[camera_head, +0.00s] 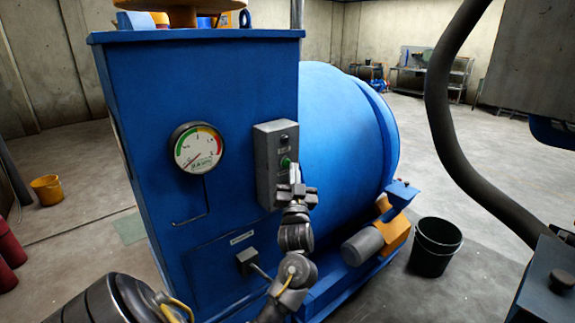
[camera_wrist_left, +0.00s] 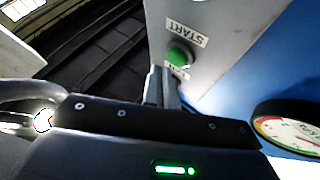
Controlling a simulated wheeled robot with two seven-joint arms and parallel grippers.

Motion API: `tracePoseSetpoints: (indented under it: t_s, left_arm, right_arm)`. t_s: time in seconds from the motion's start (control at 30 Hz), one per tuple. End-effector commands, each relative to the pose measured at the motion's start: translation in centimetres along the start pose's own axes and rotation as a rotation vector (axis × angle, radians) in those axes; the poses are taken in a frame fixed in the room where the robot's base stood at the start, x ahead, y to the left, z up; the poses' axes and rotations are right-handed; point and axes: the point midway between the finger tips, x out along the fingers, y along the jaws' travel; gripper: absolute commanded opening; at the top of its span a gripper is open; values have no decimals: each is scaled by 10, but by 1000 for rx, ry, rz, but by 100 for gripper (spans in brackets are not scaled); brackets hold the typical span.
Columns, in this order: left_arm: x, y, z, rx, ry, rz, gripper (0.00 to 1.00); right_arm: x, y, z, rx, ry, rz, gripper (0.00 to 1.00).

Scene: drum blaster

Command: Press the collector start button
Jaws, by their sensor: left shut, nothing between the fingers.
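The green start button (camera_head: 285,161) sits on the grey control box (camera_head: 265,150) on the front of the blue collector machine (camera_head: 225,90). My left gripper (camera_head: 295,172) is shut and empty, its fingertips right by the button and partly covering the box's lower part. In the left wrist view the green button (camera_wrist_left: 177,57) shows beside a START label (camera_wrist_left: 187,35). The shut fingertips (camera_wrist_left: 163,78) are just below and left of it in that picture, hiding part of a second label. I cannot tell whether they touch the button. My right gripper is not in view.
A round pressure gauge (camera_head: 198,148) is left of the box. A dark hose (camera_head: 450,130) hangs at the right. A black bucket (camera_head: 434,246) stands right of the machine, a yellow bucket (camera_head: 47,189) far left. Open floor lies behind at right.

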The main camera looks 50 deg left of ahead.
Motion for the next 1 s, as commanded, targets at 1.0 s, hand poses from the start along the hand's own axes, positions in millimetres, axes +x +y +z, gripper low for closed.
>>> tracePoseSetpoints:
  t_s: [1.0]
  left_arm:
    - [6, -5, 4, 1, 1, 0, 0]
  right_arm:
    - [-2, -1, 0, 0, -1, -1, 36]
